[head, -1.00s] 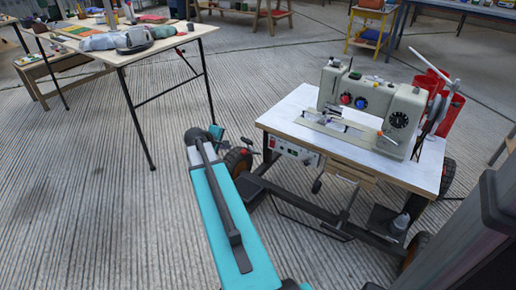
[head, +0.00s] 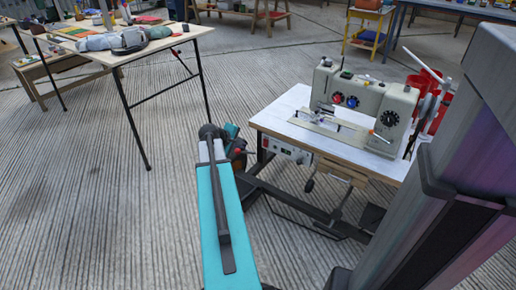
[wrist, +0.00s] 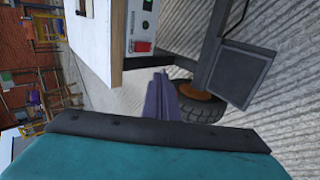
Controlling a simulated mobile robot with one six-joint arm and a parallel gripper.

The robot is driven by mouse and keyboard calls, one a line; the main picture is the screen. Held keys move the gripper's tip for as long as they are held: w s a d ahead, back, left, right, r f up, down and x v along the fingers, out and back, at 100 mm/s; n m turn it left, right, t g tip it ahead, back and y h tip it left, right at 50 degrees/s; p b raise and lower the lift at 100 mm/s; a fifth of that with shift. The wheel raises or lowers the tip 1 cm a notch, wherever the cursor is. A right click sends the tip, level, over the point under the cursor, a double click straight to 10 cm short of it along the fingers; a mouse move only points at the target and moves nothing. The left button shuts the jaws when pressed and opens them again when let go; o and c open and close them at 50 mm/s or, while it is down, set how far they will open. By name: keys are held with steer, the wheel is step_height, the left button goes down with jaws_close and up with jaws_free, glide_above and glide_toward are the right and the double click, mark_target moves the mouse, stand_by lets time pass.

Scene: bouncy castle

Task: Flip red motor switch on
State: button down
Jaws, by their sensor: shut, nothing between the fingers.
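The red motor switch (wrist: 143,46) is on a pale control panel (wrist: 143,20) on the side of the sewing table. In the head view, the panel (head: 288,151) is below the front edge of the white tabletop, with the small red switch (head: 265,143) at its left end. My gripper (wrist: 158,76) is shut and empty in the wrist view. Its tips are below the switch in that picture, apart from it. In the head view my forearm hides most of the gripper. I cannot tell whether the switch is on or off.
A sewing machine (head: 362,105) stands on the white tabletop (head: 290,118). A wheel (wrist: 200,103) and dark frame of the cart are close to my gripper. Another table (head: 165,43) with cloths stands at the back left. The ribbed floor between is clear.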

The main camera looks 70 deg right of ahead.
steer(key=shift+s+d, duration=0.4)
steer(key=shift+s, duration=0.4)
steer(key=b, duration=0.6)
glide_toward(265, 143)
steer(key=d+f, duration=0.3)
steer(key=f, duration=0.3)
steer(key=shift+d, duration=0.4)
steer(key=shift+s, duration=0.1)
